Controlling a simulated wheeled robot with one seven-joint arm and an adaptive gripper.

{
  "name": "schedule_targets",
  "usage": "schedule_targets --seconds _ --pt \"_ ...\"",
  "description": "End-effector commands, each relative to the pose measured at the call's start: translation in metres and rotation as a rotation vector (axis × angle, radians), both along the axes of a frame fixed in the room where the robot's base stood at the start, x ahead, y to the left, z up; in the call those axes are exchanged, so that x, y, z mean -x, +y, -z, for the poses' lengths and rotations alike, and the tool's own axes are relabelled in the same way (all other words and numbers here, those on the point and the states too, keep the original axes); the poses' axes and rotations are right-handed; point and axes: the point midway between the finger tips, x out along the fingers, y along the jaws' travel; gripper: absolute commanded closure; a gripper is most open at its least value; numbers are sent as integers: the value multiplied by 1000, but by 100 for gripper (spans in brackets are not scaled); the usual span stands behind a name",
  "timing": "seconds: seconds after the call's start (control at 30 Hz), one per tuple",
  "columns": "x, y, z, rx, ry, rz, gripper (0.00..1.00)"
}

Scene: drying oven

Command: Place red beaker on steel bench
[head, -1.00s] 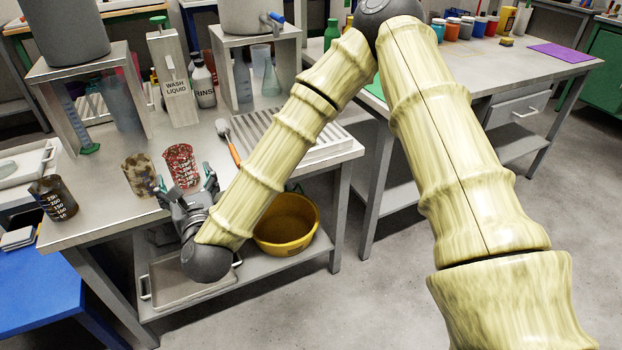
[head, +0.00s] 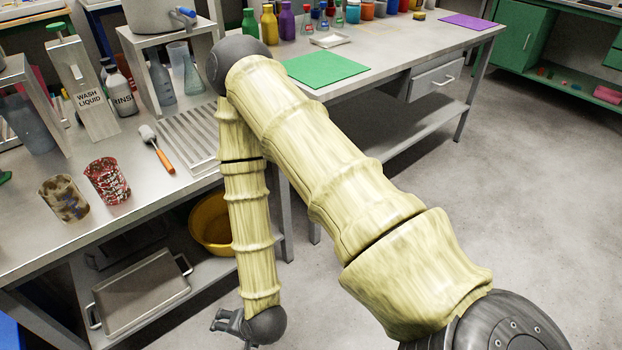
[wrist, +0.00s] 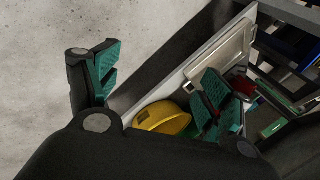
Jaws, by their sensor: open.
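The red beaker (head: 107,181), mottled red and white, stands upright on the steel bench (head: 95,232) at the left of the head view. A brown and tan mottled beaker (head: 65,199) stands close to its left. My gripper (head: 228,322) hangs low in front of the bench, well apart from both beakers. In the wrist view my gripper (wrist: 155,90) has its green-padded fingers spread wide, with nothing held between them. A small dark red patch shows behind the right finger there; I cannot tell what it is.
A slatted rack (head: 190,138) and orange-handled brush (head: 157,150) lie behind the red beaker. A yellow basin (head: 212,224) and metal tray (head: 139,292) are on the lower shelf. A second table with a green mat (head: 325,69) stands behind. Open floor lies right.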

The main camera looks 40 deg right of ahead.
Motion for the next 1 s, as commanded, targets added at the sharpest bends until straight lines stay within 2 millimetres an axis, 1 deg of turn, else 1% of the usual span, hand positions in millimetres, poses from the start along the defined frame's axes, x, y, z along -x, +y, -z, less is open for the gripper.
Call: schedule_targets --seconds 0.03,0.07,0.1,0.17,0.2,0.3,0.43,0.5,0.6,1.0 --pt "20 -13 13 66 43 -88 20" --pt "32 -21 20 107 68 -148 20" --pt "47 -32 29 156 103 -226 20" --pt "71 -49 40 225 155 -347 20" --pt "86 -60 46 265 189 -425 20" --pt "120 -86 56 344 270 -606 20" --pt "150 -111 62 400 344 -778 20" --pt "161 -120 63 416 369 -838 20" --pt "168 -126 63 426 386 -879 20" --pt "168 -126 63 428 387 -886 20"
